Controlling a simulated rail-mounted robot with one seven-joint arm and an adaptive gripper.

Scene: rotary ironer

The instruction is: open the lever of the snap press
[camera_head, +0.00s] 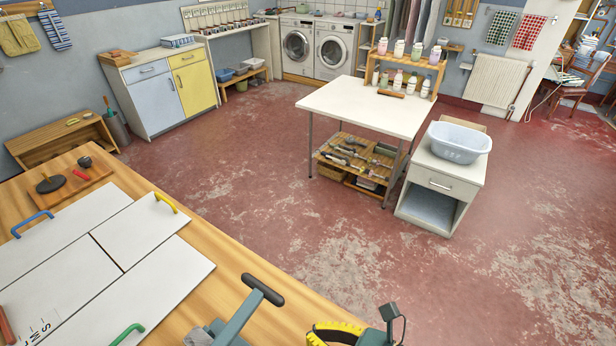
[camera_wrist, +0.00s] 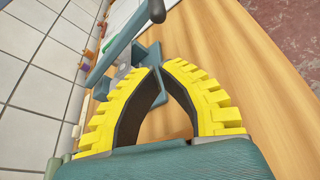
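The snap press (camera_head: 225,334) stands on the wooden table at the bottom of the head view, its lower part cut off by the frame. Its grey-green lever (camera_head: 240,313) slants up to a black grip (camera_head: 262,290). In the wrist view the lever (camera_wrist: 120,43) and its black grip (camera_wrist: 157,10) lie beyond my fingertips, and part of the press body shows behind them. My gripper (camera_wrist: 162,68) has yellow ribbed fingers with black inner pads. Its tips come together, with nothing visible held between them. It is apart from the grip; its yellow finger also shows in the head view.
White panels (camera_head: 120,255) with coloured handles cover much of the wooden table (camera_head: 215,262). A board (camera_head: 85,182) with black items lies at its far left corner. A white-tiled wall (camera_wrist: 40,60) runs along the left in the wrist view. Table surface right of my fingers is clear.

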